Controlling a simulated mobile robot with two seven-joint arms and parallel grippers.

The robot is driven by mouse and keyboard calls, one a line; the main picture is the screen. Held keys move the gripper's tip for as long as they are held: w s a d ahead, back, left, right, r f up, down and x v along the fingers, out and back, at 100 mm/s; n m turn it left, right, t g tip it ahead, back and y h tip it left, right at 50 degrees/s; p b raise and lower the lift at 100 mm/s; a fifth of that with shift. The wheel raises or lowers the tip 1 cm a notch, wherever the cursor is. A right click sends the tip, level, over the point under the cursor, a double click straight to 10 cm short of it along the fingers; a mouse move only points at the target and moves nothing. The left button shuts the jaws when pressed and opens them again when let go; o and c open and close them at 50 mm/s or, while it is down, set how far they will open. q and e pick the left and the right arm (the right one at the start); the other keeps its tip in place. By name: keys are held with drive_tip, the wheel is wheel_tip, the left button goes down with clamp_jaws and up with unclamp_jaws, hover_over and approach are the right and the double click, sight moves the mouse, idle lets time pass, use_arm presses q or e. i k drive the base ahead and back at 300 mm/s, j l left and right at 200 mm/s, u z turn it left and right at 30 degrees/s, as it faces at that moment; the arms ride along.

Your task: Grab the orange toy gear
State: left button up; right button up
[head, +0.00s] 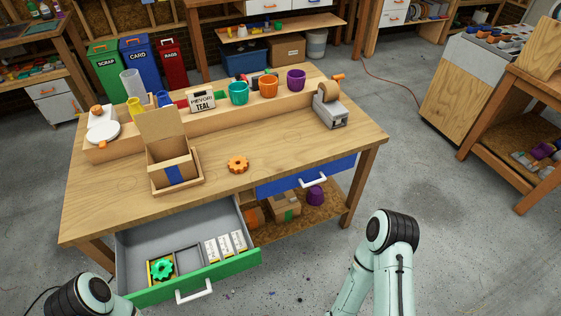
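The orange toy gear (238,164) lies flat on the wooden table top (290,158), right of an open cardboard box and near the table's front edge. Nothing covers it. Parts of both my arms show at the bottom of the head view, at the lower left and lower right. Neither gripper can be made out in the frame. Both visible arm parts are off the table, well apart from the gear.
An open cardboard box (168,158) stands left of the gear. A green-fronted drawer (236,269) is pulled out below, holding a green gear (162,269) and white boxes. A blue drawer (335,169) is slightly open. A tape dispenser (331,109) stands at the right; cups line the back.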

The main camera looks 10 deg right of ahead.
sight(237, 164)
drive_tip(key=i+l, duration=0.15)
drive_tip(key=l, duration=0.2)
drive_tip(key=i+l, duration=0.15)
drive_tip(key=l, duration=0.2)
drive_tip(key=i+l, duration=0.2)
drive_tip(key=l, duration=0.15)
drive_tip(key=i+l+u, duration=0.1)
drive_tip(key=l, duration=0.2)
